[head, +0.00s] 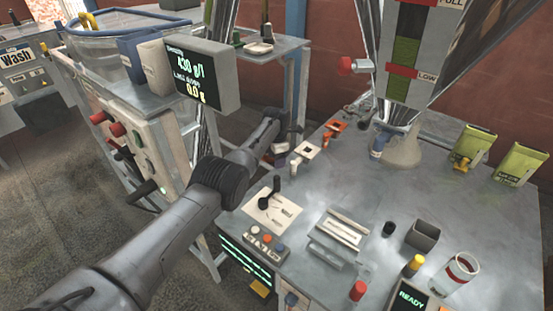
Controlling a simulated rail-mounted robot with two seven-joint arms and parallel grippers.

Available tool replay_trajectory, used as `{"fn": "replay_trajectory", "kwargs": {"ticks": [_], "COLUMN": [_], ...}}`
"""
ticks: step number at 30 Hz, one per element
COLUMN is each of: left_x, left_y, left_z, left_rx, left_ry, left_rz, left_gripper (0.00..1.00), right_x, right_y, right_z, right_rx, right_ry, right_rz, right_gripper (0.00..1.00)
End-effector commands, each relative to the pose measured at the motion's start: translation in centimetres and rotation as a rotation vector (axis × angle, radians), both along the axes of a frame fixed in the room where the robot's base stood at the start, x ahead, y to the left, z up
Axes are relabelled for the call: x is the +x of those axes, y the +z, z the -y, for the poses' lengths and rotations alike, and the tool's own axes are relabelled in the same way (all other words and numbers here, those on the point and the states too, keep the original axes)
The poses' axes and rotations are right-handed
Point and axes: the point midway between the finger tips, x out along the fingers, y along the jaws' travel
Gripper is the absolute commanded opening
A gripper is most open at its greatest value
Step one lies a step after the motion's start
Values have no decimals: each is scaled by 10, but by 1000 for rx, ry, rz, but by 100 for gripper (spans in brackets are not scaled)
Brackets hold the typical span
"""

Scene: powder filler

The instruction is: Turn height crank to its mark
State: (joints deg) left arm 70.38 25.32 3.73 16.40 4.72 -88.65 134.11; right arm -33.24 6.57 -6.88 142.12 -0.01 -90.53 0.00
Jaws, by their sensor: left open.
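My left arm comes in from the lower left and reaches over the near left corner of the metal table. My left gripper (281,150) is small at its far end, above the table's left edge, and open; its fingers are partly hidden. I cannot tell for certain which part is the height crank. A black handle (142,191) sticks out low on the left machine, with a small green spot beside it. A black lever (270,193) stands on a white labelled plate (273,217), apart from the gripper. No mark is clearly readable. My right gripper is not in view.
The metal table (460,210) carries orange and white fittings (307,150), a button box (265,243), a slotted block (340,233), a dark square cup (422,236) and a clear jar (457,271). A hopper (407,60) hangs above.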

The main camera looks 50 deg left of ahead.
Motion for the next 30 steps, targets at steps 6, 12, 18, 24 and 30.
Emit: {"fn": "replay_trajectory", "kwargs": {"ticks": [6, 12, 18, 24, 30], "left_x": [0, 0, 0, 0, 0], "left_y": [12, 12, 12, 12, 13], "left_z": [0, 0, 0, 0, 0], "left_rx": [0, 0, 0, 0, 0], "left_ry": [0, 0, 0, 0, -1], "left_rz": [-1, -1, -1, -1, 0], "left_gripper": [56, 56, 56, 56, 56], "right_x": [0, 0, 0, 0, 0], "right_y": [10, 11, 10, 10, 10], "right_z": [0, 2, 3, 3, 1], "right_rx": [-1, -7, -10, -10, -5], "right_ry": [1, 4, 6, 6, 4], "right_rz": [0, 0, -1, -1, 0], "right_gripper": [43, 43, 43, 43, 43]}}
